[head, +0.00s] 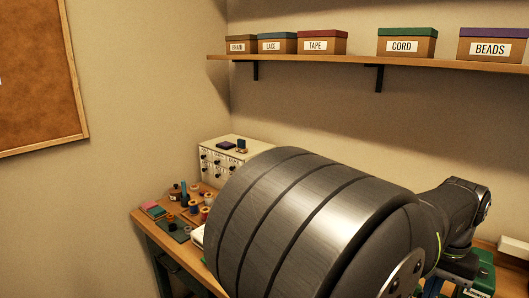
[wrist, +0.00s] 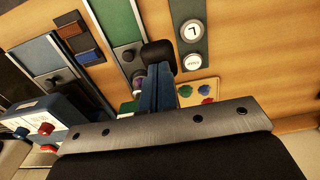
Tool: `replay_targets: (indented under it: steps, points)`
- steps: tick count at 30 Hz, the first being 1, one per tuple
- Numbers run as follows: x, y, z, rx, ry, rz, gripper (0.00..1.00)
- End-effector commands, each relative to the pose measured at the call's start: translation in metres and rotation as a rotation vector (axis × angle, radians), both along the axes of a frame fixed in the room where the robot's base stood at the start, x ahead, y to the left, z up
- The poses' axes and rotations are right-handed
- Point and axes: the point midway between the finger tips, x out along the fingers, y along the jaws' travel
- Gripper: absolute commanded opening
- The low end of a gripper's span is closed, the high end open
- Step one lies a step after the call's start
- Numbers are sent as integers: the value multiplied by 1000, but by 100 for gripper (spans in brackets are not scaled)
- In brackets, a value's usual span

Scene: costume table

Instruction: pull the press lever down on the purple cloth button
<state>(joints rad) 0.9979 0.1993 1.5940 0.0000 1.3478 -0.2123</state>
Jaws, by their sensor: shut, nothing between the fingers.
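In the wrist view my gripper (wrist: 156,88) reaches up from the metal bar of its body, with its narrow dark blue fingers shut together and empty. A black rounded block (wrist: 158,52) shows right at the fingertips. I cannot tell whether it is a lever handle or part of the fingers. A pale yellow tray (wrist: 211,86) beside the fingers holds small red, blue and green round pieces. In the head view my arm hides the gripper and most of the work area.
In the head view, spools crowd the table's left end beside a white drawer cabinet (head: 216,160).

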Motion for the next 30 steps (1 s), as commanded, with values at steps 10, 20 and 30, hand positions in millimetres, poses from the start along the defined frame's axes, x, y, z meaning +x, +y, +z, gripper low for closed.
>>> replay_targets:
  steps: [10, 20, 30]
  points:
    - [0, 0, -9, 1, 1, 0, 0]
    - [-1, 1, -30, 1, 1, 0, 0]
    - [-1, 1, -34, 1, 1, 0, 0]
